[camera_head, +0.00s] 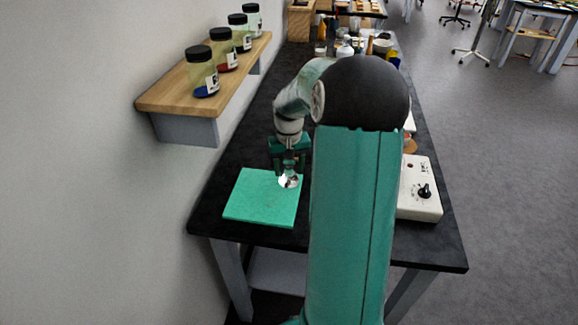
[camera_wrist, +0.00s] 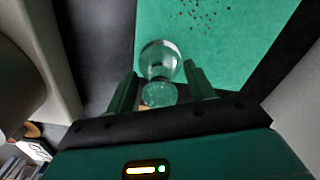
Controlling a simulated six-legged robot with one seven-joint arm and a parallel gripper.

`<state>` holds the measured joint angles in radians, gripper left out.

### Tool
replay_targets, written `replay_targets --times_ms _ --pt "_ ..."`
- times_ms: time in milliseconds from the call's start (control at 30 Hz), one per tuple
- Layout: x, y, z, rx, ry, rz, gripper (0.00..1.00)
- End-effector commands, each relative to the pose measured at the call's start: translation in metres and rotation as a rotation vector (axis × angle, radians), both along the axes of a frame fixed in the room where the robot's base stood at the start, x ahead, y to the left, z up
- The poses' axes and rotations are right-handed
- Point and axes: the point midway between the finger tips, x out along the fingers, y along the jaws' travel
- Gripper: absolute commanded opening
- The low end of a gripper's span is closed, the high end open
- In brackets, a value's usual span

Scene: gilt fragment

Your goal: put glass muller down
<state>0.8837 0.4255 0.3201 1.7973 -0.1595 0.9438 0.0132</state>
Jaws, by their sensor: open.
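The glass muller (camera_head: 289,181) is a clear glass piece at the right side of the green mat (camera_head: 258,206) on the black bench. In the wrist view the muller (camera_wrist: 160,62) shows a round clear end against the green and a narrower part nearer my gripper. My gripper (camera_head: 290,172) points down just over the muller. In the wrist view its two fingers (camera_wrist: 162,88) stand apart, one on each side of the muller, with a visible gap on the right. Whether the muller's base touches the mat is hard to tell.
A wooden wall shelf (camera_head: 165,96) with several black-lidded jars stands at the left. A white device with a black knob (camera_head: 424,190) sits right of my arm. Bottles and small containers (camera_head: 345,48) crowd the bench's far end. Dark speckles (camera_wrist: 205,12) mark the green surface.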

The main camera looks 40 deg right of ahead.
Motion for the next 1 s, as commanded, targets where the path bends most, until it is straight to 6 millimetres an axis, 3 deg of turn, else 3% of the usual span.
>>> replay_targets --times_ms 167,633,800,1000 --pt "0.001 -0.001 0.016 -0.002 -0.002 -0.001 0.54" --pt "0.001 0.000 0.109 -0.002 -0.002 0.000 0.54" --pt "0.000 0.000 0.122 0.000 -0.001 0.000 0.54" --pt "0.000 0.000 0.123 0.000 0.000 0.000 0.54"
